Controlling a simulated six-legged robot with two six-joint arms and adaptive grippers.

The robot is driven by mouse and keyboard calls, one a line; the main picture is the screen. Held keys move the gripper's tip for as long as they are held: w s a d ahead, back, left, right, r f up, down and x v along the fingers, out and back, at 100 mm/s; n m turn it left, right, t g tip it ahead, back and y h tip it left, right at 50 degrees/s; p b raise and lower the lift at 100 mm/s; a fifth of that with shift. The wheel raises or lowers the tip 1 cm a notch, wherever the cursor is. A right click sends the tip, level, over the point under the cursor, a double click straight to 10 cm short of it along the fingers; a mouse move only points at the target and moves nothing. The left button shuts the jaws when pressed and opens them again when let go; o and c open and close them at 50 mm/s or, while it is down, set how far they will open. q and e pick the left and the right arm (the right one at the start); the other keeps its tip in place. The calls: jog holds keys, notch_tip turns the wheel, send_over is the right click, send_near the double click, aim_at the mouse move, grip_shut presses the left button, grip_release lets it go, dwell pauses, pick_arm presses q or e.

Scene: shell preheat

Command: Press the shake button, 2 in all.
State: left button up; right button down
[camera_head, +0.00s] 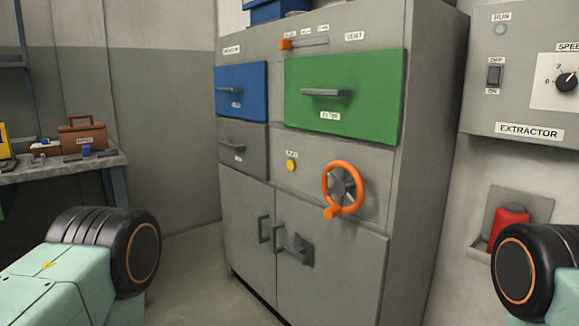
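A round yellow button (291,165) sits on the front of the grey cabinet (228,190), left of an orange handwheel (342,190). A small label (292,154) is above the button, too small to read surely. It is the only button of this kind that I see on the cabinet front. Nothing touches it or covers it. Parts of my own arms show at the lower left and lower right corners, well apart from the cabinet. Neither of my grippers is in view.
The cabinet has a blue drawer (241,102), a green drawer (345,115), an orange slider (287,44) and lower doors with handles. An extractor panel (515,100) and a red object (508,225) are at right. A bench (60,172) stands at left. The floor before the cabinet is clear.

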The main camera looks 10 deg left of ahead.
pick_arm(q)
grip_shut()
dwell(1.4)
